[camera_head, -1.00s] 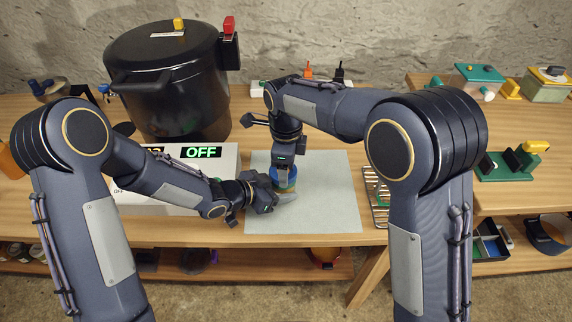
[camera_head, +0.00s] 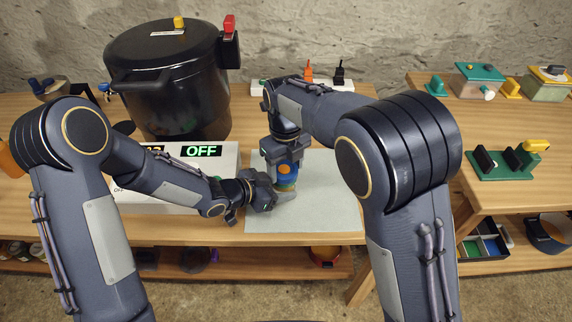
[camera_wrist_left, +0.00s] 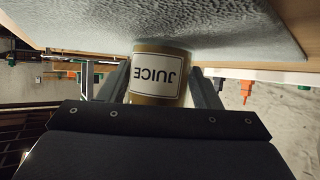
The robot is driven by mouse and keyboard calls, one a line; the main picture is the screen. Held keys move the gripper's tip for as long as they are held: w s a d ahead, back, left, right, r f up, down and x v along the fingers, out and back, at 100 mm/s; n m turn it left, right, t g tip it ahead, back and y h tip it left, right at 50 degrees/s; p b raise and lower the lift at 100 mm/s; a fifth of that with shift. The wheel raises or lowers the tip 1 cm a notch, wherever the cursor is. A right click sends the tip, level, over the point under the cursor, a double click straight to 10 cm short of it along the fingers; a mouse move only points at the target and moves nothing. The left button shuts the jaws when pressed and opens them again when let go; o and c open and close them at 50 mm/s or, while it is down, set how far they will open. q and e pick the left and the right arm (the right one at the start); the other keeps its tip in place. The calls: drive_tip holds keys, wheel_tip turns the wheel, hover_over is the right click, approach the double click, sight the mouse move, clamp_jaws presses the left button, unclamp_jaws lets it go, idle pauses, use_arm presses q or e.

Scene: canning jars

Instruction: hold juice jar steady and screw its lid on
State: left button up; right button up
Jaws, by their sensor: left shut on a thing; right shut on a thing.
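The juice jar (camera_wrist_left: 158,74) shows in the left wrist view with its JUICE label upside down, between the two fingers of my left gripper (camera_wrist_left: 160,92). In the head view the jar (camera_head: 287,187) stands on the pale mat, mostly hidden by the grippers. My left gripper (camera_head: 277,194) is shut on the jar from the left. A blue lid (camera_head: 286,178) with an orange mark sits at the top of the jar. My right gripper (camera_head: 284,160) points down from above and is shut on the lid. Whether the lid sits level is hidden.
The pale mat (camera_head: 330,190) has free room right of the jar. A large black pot (camera_head: 170,85) stands behind left, near a white unit (camera_head: 225,160) reading OFF. A green stand (camera_head: 508,165) and several containers are on the right table.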

drive_tip(key=shift+a+r, duration=0.1)
drive_tip(key=shift+a, duration=0.25)
drive_tip(key=m, duration=0.4)
drive_tip(key=shift+a, duration=0.15)
drive_tip(key=shift+m, duration=0.3)
drive_tip(key=shift+a, duration=0.1)
drive_tip(key=shift+f+m, duration=0.2)
drive_tip(key=shift+m, duration=1.5)
drive_tip(key=shift+w+d+m, duration=0.1)
drive_tip(key=shift+d+m, duration=0.35)
drive_tip(key=shift+m, duration=0.15)
drive_tip(key=shift+a+r, duration=0.1)
drive_tip(key=shift+a, duration=0.3)
